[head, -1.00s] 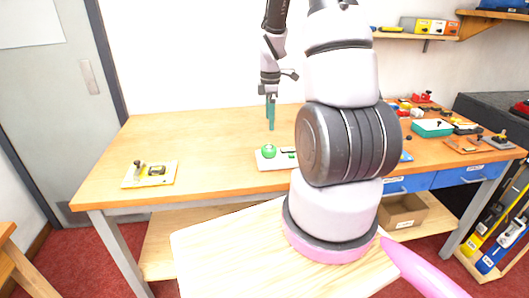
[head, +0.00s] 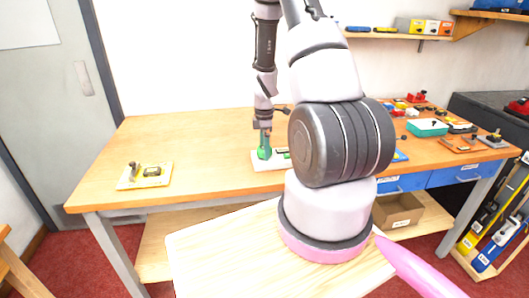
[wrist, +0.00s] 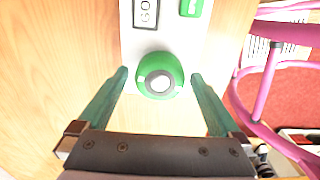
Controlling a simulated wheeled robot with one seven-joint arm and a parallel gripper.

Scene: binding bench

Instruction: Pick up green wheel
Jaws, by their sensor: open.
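The green wheel (wrist: 146,88) is a round green disc with a grey centre hub, on a white board (wrist: 166,42) lying on the wooden bench. In the wrist view it lies between the tips of my gripper (wrist: 159,84), with a gap on each side. My gripper is open and empty, its teal fingers spread left and right of the wheel. In the head view my gripper (head: 265,148) points down at the green wheel (head: 262,155), partly covering it. Whether the fingertips reach down to the wheel's height is hard to tell.
The board also carries a dark-framed label (wrist: 146,13) and a green block (wrist: 191,7). A cream board with small parts (head: 144,176) lies at the bench's left. A teal tray (head: 427,127) and several tools crowd the right. The middle-left bench is clear.

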